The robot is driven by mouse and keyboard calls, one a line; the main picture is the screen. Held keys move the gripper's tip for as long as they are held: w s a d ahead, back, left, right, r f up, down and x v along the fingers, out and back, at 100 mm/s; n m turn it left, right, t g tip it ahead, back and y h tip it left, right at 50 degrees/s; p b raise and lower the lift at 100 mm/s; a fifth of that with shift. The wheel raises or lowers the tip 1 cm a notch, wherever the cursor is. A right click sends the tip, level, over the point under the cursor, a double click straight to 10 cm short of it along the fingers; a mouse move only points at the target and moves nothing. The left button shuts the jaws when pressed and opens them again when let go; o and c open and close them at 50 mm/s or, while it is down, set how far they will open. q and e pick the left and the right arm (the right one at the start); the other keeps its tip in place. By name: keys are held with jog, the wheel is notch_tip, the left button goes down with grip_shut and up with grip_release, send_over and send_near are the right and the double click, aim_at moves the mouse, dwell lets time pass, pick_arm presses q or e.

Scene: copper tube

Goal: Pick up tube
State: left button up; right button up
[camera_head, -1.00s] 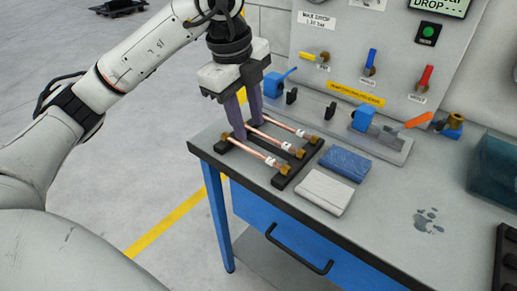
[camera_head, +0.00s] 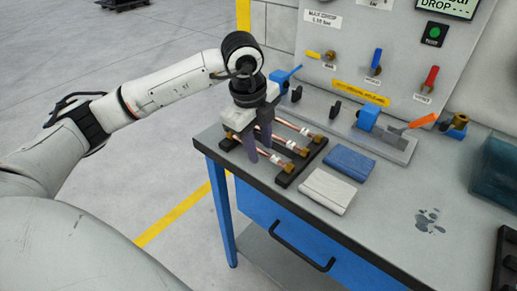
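Copper tubes with brass ends and white bands lie on a black rack (camera_head: 284,181) at the table's left end. The far tube (camera_head: 290,126) shows past my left gripper. A nearer tube (camera_head: 274,159) is partly covered by the gripper. My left gripper (camera_head: 260,153) points down over the rack's left part, its two purple-grey fingers apart. The fingertips are close to the tubes; I cannot tell whether they touch or straddle one. The tubes' left ends are largely hidden behind the gripper. My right gripper is not in view.
A white pad (camera_head: 326,190) and a blue pad (camera_head: 348,162) lie right of the rack. Behind stands a fixture with blue clamps and an orange handle (camera_head: 424,121), below a valve panel (camera_head: 375,45).

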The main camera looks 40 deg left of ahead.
pick_arm(q)
jog(key=shift+c, duration=0.2)
grip_shut()
jog(key=shift+r, duration=0.1)
